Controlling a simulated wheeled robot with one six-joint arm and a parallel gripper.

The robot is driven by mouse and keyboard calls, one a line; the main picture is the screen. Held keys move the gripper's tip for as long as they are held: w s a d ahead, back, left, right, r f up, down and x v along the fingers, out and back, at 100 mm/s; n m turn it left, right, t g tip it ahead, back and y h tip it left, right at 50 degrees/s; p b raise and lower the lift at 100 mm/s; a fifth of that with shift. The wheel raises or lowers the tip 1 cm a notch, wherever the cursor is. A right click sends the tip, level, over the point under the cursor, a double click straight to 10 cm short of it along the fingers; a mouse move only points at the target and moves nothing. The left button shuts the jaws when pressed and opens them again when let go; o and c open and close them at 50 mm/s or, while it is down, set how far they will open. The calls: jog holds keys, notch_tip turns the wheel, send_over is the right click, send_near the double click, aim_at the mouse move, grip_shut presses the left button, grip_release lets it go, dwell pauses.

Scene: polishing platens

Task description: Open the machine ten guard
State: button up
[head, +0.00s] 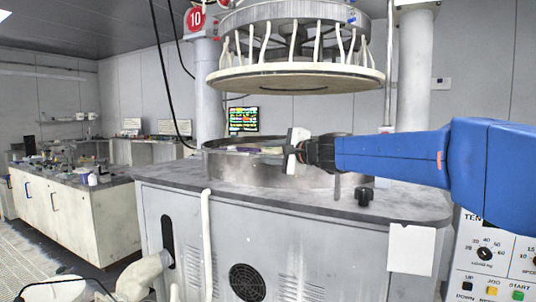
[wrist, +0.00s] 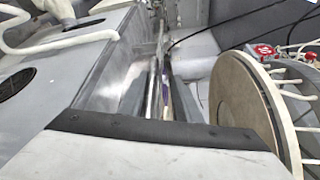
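The machine with the red number 10 sign (head: 195,18) stands in front of me in the head view. Its guard looks like the low curved metal wall (head: 240,172) around the lower platen. My gripper (head: 292,152) comes in from the right on the blue arm and is at the height of the guard's upper rim. In the wrist view the two grey fingers of my gripper (wrist: 158,100) are apart. Thin metal edges run up the picture between and beyond them. I cannot tell whether the fingers touch the guard. The arm and gripper hide part of the rim.
The round upper platen (head: 295,80) hangs above the gripper; it also shows at right in the wrist view (wrist: 240,105). A black knob (head: 364,196) stands on the grey worktop (head: 400,205). A control panel (head: 490,255) is at lower right. A bench (head: 75,195) stands at left.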

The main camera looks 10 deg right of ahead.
jog(key=v, duration=1.7)
jog(key=shift+s, duration=0.15)
jog(key=shift+f, duration=0.1)
jog(key=c, duration=0.5)
jog(key=shift+w+a+f, duration=0.1)
jog(key=shift+w+f, duration=0.15)
jog(key=shift+f, duration=0.15)
grip_shut()
jog(key=w+a+f+m+g+y, duration=0.1)
jog(key=w+f+m+g+y, duration=0.1)
jog(key=w+f+m+y, duration=0.65)
jog(key=f+x, duration=0.1)
jog(key=x, duration=0.9)
jog(key=shift+w+n, duration=0.3)
jog(key=shift+n, duration=0.05)
